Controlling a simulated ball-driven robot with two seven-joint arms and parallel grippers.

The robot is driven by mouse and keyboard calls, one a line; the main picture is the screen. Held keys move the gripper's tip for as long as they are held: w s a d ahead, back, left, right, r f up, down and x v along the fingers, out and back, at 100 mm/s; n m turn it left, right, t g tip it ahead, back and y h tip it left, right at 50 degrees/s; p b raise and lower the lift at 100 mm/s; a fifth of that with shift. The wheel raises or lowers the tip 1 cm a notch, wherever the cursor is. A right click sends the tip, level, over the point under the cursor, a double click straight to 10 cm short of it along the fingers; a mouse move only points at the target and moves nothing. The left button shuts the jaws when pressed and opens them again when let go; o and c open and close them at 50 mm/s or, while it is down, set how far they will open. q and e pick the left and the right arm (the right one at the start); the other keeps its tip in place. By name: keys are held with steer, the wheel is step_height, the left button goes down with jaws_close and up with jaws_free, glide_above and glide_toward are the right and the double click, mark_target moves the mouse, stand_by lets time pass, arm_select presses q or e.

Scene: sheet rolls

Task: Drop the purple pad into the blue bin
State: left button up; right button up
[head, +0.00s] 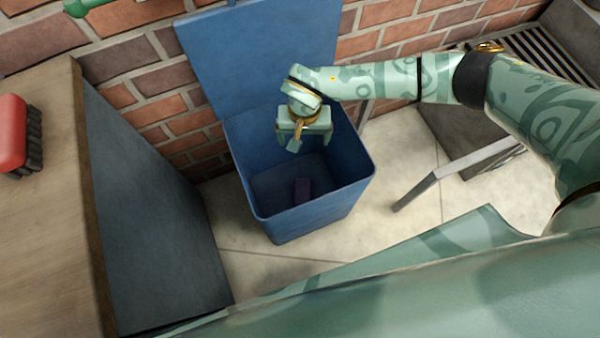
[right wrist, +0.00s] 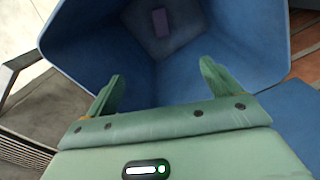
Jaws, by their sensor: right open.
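The blue bin (head: 262,183) stands on the floor against the brick wall with its lid raised behind it. The purple pad (head: 303,189) lies on the floor of the bin; it also shows in the right wrist view (right wrist: 160,23), at the bottom of the bin (right wrist: 75,45). My right gripper (head: 304,147) is over the bin's mouth, pointing down, open and empty. In the right wrist view its two fingers (right wrist: 162,88) are spread apart, with nothing between them, and the pad lies beyond them. My left gripper is not in view.
A wooden counter (head: 45,220) with a red-handled brush (head: 14,135) on it stands at the left. A grey metal unit with a slatted top (head: 548,52) stands at the right. Pale floor tiles are clear around the bin's front.

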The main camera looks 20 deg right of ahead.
arm_select(q)
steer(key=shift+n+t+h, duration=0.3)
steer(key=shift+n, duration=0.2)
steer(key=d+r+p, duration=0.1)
steer(key=p, duration=0.1)
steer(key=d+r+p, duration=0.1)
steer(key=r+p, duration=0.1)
steer(key=p, duration=0.1)
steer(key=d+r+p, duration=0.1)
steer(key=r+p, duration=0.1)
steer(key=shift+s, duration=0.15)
arm_select(e)
step_height(320, 180, up, 16)
steer(key=shift+r, duration=0.15)
